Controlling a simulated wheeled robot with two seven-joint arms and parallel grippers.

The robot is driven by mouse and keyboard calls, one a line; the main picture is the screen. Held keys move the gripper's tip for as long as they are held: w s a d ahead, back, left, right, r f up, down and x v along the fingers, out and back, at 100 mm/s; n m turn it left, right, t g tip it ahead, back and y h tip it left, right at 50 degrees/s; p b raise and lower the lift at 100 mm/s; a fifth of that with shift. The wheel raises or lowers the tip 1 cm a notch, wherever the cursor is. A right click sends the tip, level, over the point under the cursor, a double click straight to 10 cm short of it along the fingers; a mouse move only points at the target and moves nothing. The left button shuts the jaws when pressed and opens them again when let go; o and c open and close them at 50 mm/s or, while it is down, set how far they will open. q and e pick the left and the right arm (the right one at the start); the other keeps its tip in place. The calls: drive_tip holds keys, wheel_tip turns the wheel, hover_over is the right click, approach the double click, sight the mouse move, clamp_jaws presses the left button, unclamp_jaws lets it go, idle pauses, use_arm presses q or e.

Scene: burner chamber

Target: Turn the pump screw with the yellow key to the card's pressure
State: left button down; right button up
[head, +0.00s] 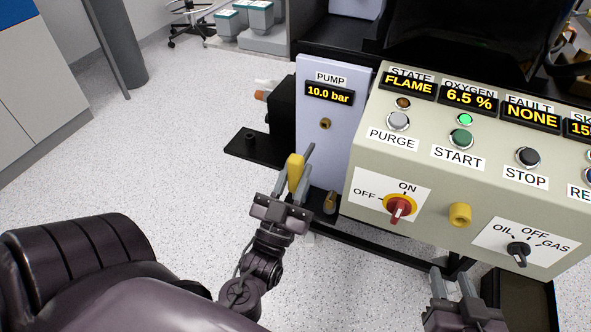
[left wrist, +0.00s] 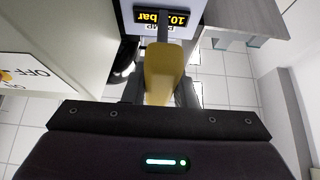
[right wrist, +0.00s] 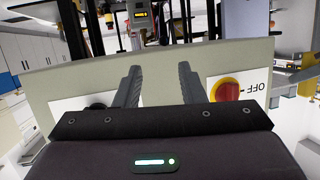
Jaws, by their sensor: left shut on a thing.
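My left gripper (head: 292,184) is shut on the yellow key (head: 295,172), in front of and below the pump panel (head: 342,150). The key also shows between the fingers in the left wrist view (left wrist: 164,74), its dark shaft pointing toward the panel. The pump screw (head: 325,123) is a small brass fitting under the pump display (head: 329,93), which reads 10.0 bar. The key is apart from the screw in the head view. My right gripper (head: 453,283) is open and empty below the control box; its spread fingers show in the right wrist view (right wrist: 157,85). I cannot make out the card.
The control box (head: 430,155) stands right of the pump panel, with a red ON/OFF switch (head: 400,208), a yellow knob (head: 460,214) and an OIL/OFF/GAS selector (head: 518,250) protruding. A black base plate (head: 250,152) extends left. The floor at left is open.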

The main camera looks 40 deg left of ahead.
sight(310, 147)
use_arm(q)
drive_tip(key=w, duration=0.3)
drive_tip(key=shift+w+a, duration=0.15)
drive_tip(key=shift+a, duration=0.25)
drive_tip(key=shift+w+a, duration=0.15)
drive_tip(key=shift+w, duration=0.45)
drive_tip(key=shift+w+a, duration=0.15)
drive_tip(key=shift+w, duration=0.4)
use_arm(e)
drive_tip(key=shift+w+a+r+t, duration=0.1)
drive_tip(key=shift+w+r+t, duration=0.1)
drive_tip(key=shift+r, duration=0.3)
drive_tip(key=shift+w+r+t, duration=0.1)
drive_tip(key=shift+r+t, duration=0.1)
drive_tip(key=shift+r, duration=0.3)
drive_tip(key=shift+w+r, duration=0.15)
drive_tip(key=shift+r, duration=0.05)
use_arm(q)
drive_tip(key=shift+r+p, duration=0.1)
drive_tip(key=shift+p, duration=0.3)
use_arm(e)
drive_tip(key=shift+r, duration=0.4)
use_arm(q)
drive_tip(key=shift+w, duration=0.25)
drive_tip(key=shift+w+a, duration=0.25)
drive_tip(key=shift+w, duration=0.6)
use_arm(e)
drive_tip(key=shift+f, duration=0.15)
use_arm(q)
drive_tip(key=shift+m, duration=0.3)
